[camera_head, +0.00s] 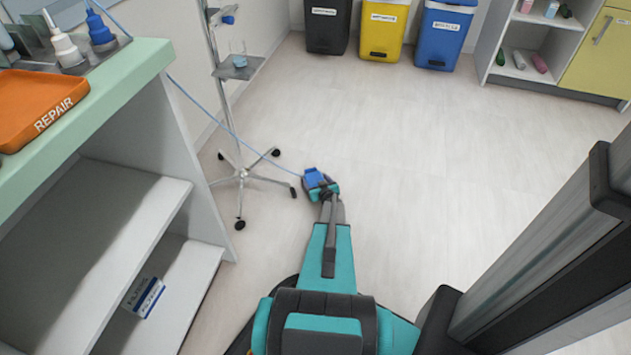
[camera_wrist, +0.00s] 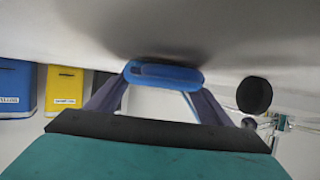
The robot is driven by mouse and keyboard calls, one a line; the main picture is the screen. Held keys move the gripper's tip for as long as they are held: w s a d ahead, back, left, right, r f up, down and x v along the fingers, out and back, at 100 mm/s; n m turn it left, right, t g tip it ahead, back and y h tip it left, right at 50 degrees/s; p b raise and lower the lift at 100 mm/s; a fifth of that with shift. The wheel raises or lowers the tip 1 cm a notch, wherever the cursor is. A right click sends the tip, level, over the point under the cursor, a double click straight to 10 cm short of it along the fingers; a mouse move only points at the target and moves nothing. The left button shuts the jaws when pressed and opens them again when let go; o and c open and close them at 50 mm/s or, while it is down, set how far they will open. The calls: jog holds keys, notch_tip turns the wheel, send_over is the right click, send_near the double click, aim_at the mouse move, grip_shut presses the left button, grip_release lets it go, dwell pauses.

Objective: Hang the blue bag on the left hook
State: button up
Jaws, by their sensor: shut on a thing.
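My gripper (camera_head: 324,190) is low over the open floor, right of the wheeled stand. It is shut on a blue thing (camera_head: 315,178), which I take for the blue bag. In the wrist view, the blue bag (camera_wrist: 163,69) shows as a short rounded blue end between the two fingers of my gripper (camera_wrist: 160,88); the rest of it is hidden. A thin blue line (camera_head: 235,132) runs from the upper left down to the bag. The pole of the wheeled stand (camera_head: 216,75) leaves the top of the picture, and no hook is in view.
The stand's wheeled base (camera_head: 243,176) is left of my gripper. A counter (camera_head: 95,100) with an orange tray (camera_head: 35,108) and open shelves fills the left. Black, yellow (camera_head: 382,30) and blue bins stand at the back, near a shelf unit (camera_head: 535,45). The middle floor is clear.

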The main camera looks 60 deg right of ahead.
jog(key=o, duration=1.7)
jog(key=shift+c, duration=0.2)
jog(key=shift+f+b, duration=0.15)
jog(key=shift+b, duration=0.5)
jog(key=shift+s+a+r, duration=0.1)
jog(key=shift+a+r, duration=0.1)
jog(key=shift+r, duration=0.05)
jog(key=p+v, duration=0.1)
jog(key=v, duration=0.3)
jog(key=p+v, duration=0.2)
jog(key=v, duration=0.3)
jog(key=p+v, duration=0.2)
jog(key=v, duration=0.2)
jog(key=shift+s+a+f, duration=0.2)
jog(key=shift+f, duration=0.05)
